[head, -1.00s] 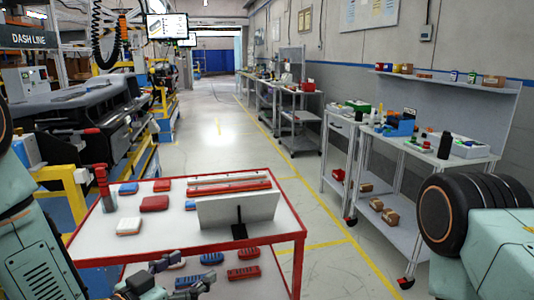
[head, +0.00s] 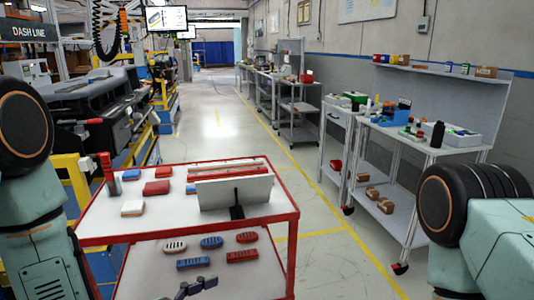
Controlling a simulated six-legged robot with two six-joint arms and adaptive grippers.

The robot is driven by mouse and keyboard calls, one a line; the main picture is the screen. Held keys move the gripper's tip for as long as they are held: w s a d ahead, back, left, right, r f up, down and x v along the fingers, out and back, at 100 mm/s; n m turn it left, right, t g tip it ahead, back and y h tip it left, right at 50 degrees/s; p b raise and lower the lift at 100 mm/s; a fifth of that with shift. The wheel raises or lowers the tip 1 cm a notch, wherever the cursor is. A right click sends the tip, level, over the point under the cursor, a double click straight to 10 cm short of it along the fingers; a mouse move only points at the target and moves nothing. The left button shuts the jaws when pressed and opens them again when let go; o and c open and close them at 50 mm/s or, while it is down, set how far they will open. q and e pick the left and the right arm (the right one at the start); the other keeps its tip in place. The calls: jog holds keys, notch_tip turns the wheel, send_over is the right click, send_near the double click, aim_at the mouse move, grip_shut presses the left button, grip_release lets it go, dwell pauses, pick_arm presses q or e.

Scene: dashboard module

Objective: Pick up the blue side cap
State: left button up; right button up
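Blue pieces sit on two levels of the red-framed cart (head: 110,225). On top, a blue block (head: 132,174) lies at the back left and another blue piece (head: 191,188) lies near the middle. On the lower shelf are a blue oval slotted piece (head: 211,242) and a blue rectangular slotted piece (head: 193,263). I cannot tell which is the side cap. My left gripper (head: 196,288) shows partly at the bottom edge, in front of the lower shelf, apart from these pieces. Its finger opening is unclear. My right gripper is out of view.
Red blocks, a white-and-red block (head: 132,208) and a tilted grey panel (head: 234,192) on a dark stand occupy the cart top. Red slotted pieces (head: 242,256) share the lower shelf. The floor right of the cart is clear, up to a workbench (head: 425,147).

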pick_arm(q)
jog(key=shift+s+d+f, duration=0.15)
jog(key=shift+s+d, duration=0.05)
jog(key=shift+s, duration=0.25)
jog(key=shift+s, duration=0.1)
